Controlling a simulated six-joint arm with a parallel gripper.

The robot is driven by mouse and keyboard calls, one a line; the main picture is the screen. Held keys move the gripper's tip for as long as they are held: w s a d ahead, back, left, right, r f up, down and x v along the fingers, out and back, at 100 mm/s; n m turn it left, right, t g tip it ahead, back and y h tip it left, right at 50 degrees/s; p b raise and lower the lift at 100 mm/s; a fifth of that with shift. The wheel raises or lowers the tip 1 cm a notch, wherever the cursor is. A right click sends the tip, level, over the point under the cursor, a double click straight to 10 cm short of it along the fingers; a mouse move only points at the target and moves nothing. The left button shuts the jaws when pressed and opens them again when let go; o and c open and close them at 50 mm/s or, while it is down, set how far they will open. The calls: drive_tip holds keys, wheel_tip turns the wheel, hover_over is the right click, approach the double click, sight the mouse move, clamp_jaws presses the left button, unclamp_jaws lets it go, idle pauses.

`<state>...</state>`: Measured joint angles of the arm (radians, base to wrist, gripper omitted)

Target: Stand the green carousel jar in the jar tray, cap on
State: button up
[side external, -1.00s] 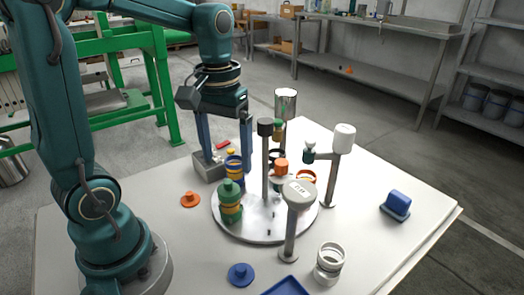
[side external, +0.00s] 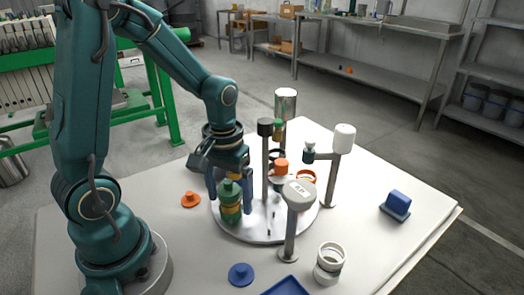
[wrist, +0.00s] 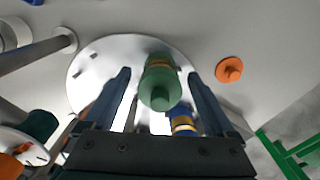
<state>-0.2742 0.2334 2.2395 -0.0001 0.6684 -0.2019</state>
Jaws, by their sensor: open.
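The green jar (side external: 230,212) stands upright on the round metal carousel (side external: 262,236), near its left edge. It has a yellow-orange band and a green knobbed cap on top. In the wrist view the green jar (wrist: 160,86) shows between the fingertips. My gripper (side external: 230,196) is open and points down, with one finger on each side of the jar. In the wrist view my gripper (wrist: 159,76) shows gaps beside the jar. A blue tray (side external: 284,287) is cut off at the bottom edge; I cannot tell whether it is the jar tray.
A dark-topped post (side external: 265,165) rises from the carousel. A white-headed post (side external: 291,225) and another post (side external: 332,180) stand beside it. A blue jar (wrist: 184,122) is close to my right finger in the wrist view. Orange (side external: 190,199) and blue (side external: 240,274) caps lie on the table.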

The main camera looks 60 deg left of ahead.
drive_tip(key=shift+c, duration=0.2)
clamp_jaws()
